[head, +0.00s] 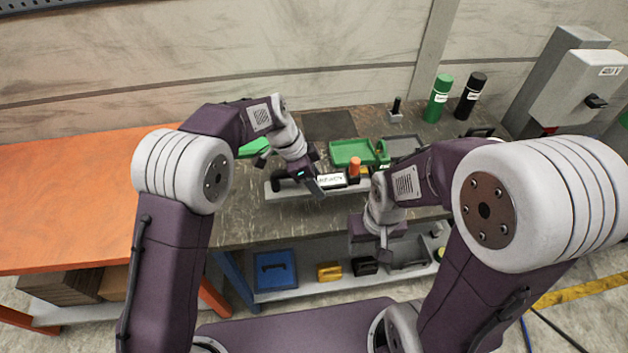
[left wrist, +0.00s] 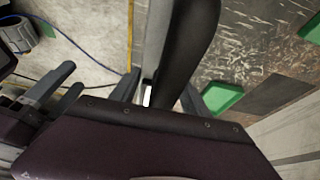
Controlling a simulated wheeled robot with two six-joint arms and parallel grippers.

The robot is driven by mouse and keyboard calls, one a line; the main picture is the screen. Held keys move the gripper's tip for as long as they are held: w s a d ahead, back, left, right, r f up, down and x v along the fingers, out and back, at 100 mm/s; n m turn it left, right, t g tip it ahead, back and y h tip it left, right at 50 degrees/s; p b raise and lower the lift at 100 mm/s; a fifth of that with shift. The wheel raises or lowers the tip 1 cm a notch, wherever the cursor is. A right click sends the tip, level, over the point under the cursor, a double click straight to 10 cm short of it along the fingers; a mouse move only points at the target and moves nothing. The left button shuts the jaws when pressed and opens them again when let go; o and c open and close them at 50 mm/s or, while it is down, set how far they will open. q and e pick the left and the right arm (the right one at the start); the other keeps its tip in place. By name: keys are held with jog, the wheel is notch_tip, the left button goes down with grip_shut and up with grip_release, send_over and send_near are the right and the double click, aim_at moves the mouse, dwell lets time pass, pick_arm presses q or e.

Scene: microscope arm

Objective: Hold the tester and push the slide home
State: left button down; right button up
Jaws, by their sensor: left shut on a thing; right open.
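The tester (head: 331,180) is a long grey unit with a white label, lying along the front of the dark bench top. An orange knob (head: 355,165) stands up near its right end; I cannot tell clearly which part is the slide. My left gripper (head: 316,190) comes down over the tester's left half and is shut on it. In the left wrist view a dark rounded part of the tester (left wrist: 187,40) runs between the fingers; its lower end is hidden by the gripper body. My right gripper (head: 386,246) is open and empty, in front of the bench edge, right of the tester.
A green tray (head: 352,152) and a grey tray (head: 402,145) lie behind the tester. A green bottle (head: 437,98) and a black bottle (head: 470,97) stand at the back right. A blue bin (head: 275,270) is on the shelf below. An orange bench (head: 80,195) adjoins at left.

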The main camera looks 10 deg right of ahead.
pick_arm(q)
jog(key=shift+w+a+f+b, duration=0.5)
jog(key=shift+a+f+b, duration=0.15)
jog(key=shift+a+f, duration=0.2)
jog(key=shift+w+a+f+b, duration=0.45)
jog(key=shift+a+f+b, duration=0.15)
jog(key=shift+a+f, duration=0.2)
jog(key=shift+w+a+f+b, duration=0.5)
jog(key=shift+a+f+b, duration=0.15)
jog(key=shift+a+f, duration=0.2)
jog(key=shift+w+a+f+b, duration=0.45)
jog(key=shift+a+f, duration=0.35)
jog(key=shift+a, duration=0.05)
jog(key=shift+w+a+f+b, duration=0.4)
jog(key=shift+w+a+f, duration=0.1)
jog(key=shift+a+f, duration=0.35)
jog(key=shift+w+a+f+b, duration=0.45)
jog(key=shift+a+f, duration=0.25)
jog(key=shift+a, duration=0.2)
jog(key=shift+f+b, duration=0.4)
jog(key=shift+f, duration=0.2)
jog(key=shift+c, duration=2.2)
grip_release()
jog(key=shift+s, duration=0.1)
